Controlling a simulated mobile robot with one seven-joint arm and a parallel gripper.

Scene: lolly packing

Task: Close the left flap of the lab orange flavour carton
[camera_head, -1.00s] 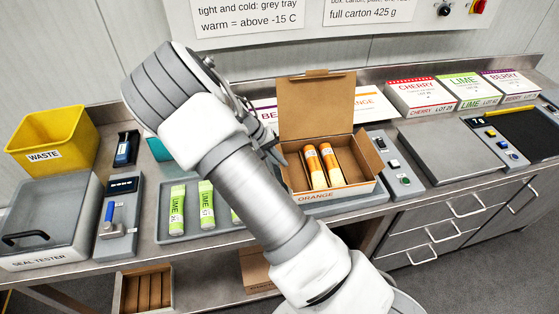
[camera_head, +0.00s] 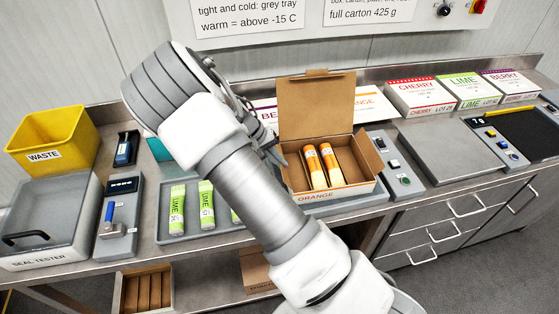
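The orange carton (camera_head: 345,190) stands open on the bench, right of my forearm. Its tall back lid (camera_head: 316,108) is upright. Its right flap (camera_head: 372,157) is folded out and up at the right side. Two orange-and-white lolly packs (camera_head: 322,168) lie in the left part of the carton, and empty slots show to their right. My gripper (camera_head: 277,154) is a dark shape at the carton's left side, mostly behind my arm. The left flap cannot be made out there. Whether the gripper's fingers are open or touch the carton cannot be told.
A grey tray (camera_head: 190,243) with green lime packs lies left of the arm. A button box (camera_head: 399,168) stands close right of the carton. A grey plate (camera_head: 455,150), flavour cartons (camera_head: 462,92) and a yellow waste bin (camera_head: 50,135) are farther off.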

